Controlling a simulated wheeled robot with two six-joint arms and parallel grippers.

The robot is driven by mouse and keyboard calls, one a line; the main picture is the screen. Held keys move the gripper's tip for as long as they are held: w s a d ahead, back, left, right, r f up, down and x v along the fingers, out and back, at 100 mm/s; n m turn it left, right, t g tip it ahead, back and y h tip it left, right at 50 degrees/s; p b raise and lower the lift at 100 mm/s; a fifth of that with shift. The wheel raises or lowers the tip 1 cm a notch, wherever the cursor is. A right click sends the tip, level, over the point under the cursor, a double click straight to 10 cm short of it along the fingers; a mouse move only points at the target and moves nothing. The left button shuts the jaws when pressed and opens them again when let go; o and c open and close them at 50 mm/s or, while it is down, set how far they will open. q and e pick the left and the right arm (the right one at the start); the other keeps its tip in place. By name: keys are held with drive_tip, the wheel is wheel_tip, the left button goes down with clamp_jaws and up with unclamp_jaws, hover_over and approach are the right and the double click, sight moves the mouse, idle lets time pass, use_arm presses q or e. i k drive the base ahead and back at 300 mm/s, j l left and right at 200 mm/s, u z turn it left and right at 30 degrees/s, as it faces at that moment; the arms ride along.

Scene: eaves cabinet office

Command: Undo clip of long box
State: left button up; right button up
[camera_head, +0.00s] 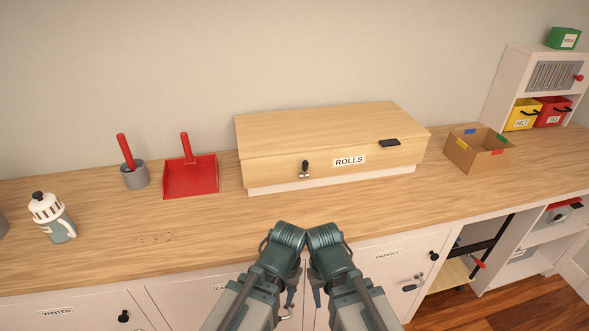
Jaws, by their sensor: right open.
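The long box (330,135) is pale wood with a closed lid and a "ROLLS" label on its front. It stands at the back of the wooden counter. A small dark and metal clip (305,169) sits on the box front, left of the label. A black handle-like piece (390,142) lies at the lid's front edge on the right. My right gripper (318,293) is below the counter's front edge, away from the box, open with nothing seen in it. My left gripper (290,294) is beside it, mostly hidden by my arm; its jaws cannot be made out.
A red dustpan (190,178) and a grey pot (135,177) with a red handle stand left of the box. An open cardboard box (472,155) stands to the right. The counter (210,228) in front of the long box is clear.

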sight(304, 164)
drive_tip(key=k+l+u, duration=0.15)
drive_tip(key=l, duration=0.2)
drive_tip(key=k+l+u, duration=0.1)
drive_tip(key=l, duration=0.3)
drive_tip(key=k+l+u, duration=0.15)
drive_tip(key=l, duration=0.2)
drive_tip(key=k+l+u, duration=0.1)
drive_tip(key=l, duration=0.25)
